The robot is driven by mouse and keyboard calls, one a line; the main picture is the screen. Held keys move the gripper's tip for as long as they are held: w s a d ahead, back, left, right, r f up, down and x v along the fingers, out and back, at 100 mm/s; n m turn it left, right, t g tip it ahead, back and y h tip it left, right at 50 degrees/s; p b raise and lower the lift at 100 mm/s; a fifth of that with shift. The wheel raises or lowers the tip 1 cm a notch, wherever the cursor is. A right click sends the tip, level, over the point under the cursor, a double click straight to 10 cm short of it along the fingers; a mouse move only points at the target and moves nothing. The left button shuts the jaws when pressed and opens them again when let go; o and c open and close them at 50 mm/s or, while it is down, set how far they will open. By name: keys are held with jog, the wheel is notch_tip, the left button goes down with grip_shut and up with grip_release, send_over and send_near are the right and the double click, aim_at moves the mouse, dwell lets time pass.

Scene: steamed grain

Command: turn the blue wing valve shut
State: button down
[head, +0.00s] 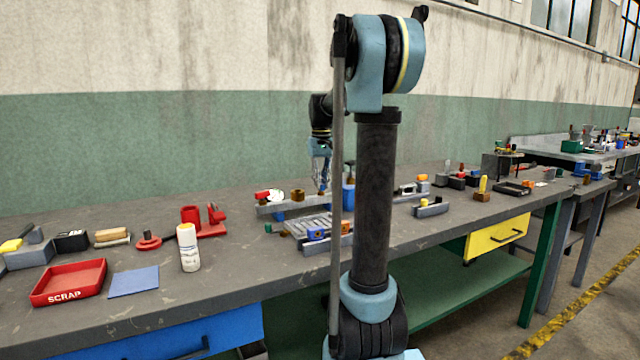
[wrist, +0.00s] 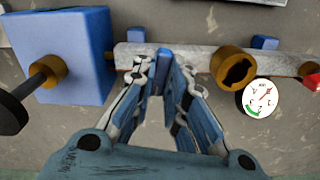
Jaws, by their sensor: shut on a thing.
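In the wrist view, the blue wing valve (wrist: 164,54) sits on a pale metal rail (wrist: 200,60). Only a small upright blue part of it shows between my fingertips. My gripper (wrist: 165,62) is shut on this part, its two fingers leaning together at the tips. In the head view, my gripper (head: 322,188) points down at the rail (head: 275,207) on the bench, and the valve there is too small and covered to make out. A white round gauge (wrist: 260,98) with a red needle and a green band lies right of my gripper.
A large blue block (wrist: 75,45) with a brass and black knob (wrist: 45,72) stands left of the fingers. A brass ring fitting (wrist: 232,68) is close on the right. A red scrap tray (head: 70,283) and white bottle (head: 188,250) stand farther left on the bench.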

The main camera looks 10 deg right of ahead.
jog(key=shift+w+n, duration=0.1)
jog(key=shift+n, duration=1)
jog(key=c, duration=1.6)
grip_release()
notch_tip(320, 180, up, 12)
jog(key=shift+f, duration=0.1)
